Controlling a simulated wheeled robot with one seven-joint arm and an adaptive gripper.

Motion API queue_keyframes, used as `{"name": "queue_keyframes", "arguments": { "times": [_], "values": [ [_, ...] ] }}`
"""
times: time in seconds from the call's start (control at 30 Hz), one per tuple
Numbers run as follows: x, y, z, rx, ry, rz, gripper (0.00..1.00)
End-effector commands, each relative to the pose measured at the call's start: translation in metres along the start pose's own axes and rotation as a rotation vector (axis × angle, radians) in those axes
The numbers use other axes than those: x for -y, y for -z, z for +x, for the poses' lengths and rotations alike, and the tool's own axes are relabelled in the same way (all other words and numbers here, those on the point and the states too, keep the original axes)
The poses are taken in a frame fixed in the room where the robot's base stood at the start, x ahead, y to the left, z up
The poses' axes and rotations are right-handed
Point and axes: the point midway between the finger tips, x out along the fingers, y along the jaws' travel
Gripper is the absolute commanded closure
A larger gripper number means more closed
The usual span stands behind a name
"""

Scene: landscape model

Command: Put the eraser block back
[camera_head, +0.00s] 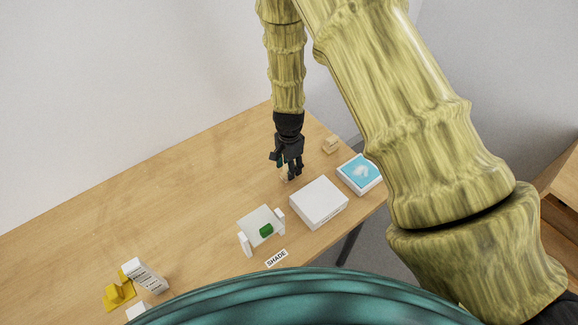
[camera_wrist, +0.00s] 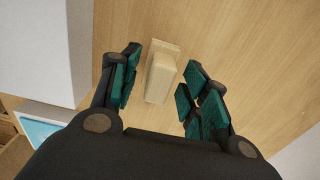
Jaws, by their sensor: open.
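In the wrist view a pale beige block (camera_wrist: 160,80) with a stepped shape lies on the wooden table, between and beyond my fingers. It looks like the eraser block, but no mark on it confirms this. My gripper (camera_wrist: 158,98) is open, with a gap on both sides of the block. In the head view my gripper (camera_head: 287,172) points down over the table's far part; it hides most of what is beneath it.
A white box (camera_head: 319,203) and a blue-topped box (camera_head: 360,173) stand right of my gripper. A pale stand (camera_head: 262,226) holding a green piece (camera_head: 266,231) is in front, near a SHADE label (camera_head: 276,258). A yellow object (camera_head: 119,293) is far left. The table's left-middle is clear.

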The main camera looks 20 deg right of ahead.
Motion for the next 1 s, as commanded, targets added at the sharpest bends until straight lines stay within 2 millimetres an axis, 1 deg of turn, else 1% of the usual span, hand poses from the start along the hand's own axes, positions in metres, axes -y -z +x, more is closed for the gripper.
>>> {"name": "queue_keyframes", "arguments": {
  "times": [0.17, 0.6, 0.8, 1.0],
  "values": [
    [0.001, 0.001, -0.021, -0.001, 0.002, -0.001, 0.54],
    [0.001, 0.0, -0.087, -0.001, 0.002, 0.0, 0.54],
    [0.001, 0.001, -0.107, -0.001, 0.002, 0.001, 0.54],
    [0.0, 0.0, -0.115, 0.0, 0.0, 0.001, 0.54]
  ]
}}
